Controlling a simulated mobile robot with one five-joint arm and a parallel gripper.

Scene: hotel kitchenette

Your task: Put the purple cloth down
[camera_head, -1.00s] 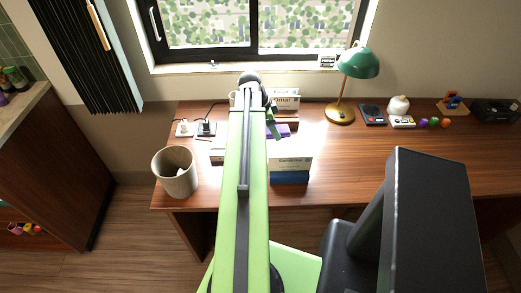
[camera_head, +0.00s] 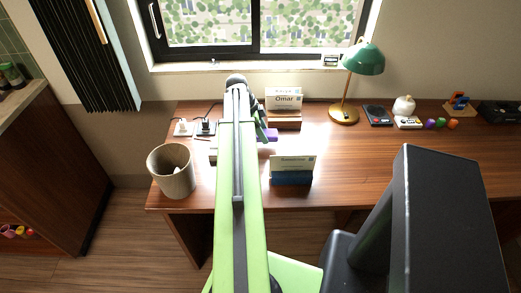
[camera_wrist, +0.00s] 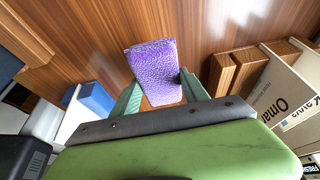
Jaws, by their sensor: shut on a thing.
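The purple cloth (camera_wrist: 154,66) is a folded, textured block between the two fingers of my gripper (camera_wrist: 158,92) in the wrist view. My gripper is shut on it, and the wood desk top shows behind it. In the head view a small purple part of the cloth (camera_head: 271,134) shows just right of my green arm, over the desk (camera_head: 350,170). My arm hides most of the gripper there. I cannot tell whether the cloth touches the desk.
A card holder marked Omar (camera_head: 284,101) stands behind the cloth, and another card on a blue base (camera_head: 292,170) stands in front. A bin (camera_head: 172,172) is at the left, a green lamp (camera_head: 362,60) at the right.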

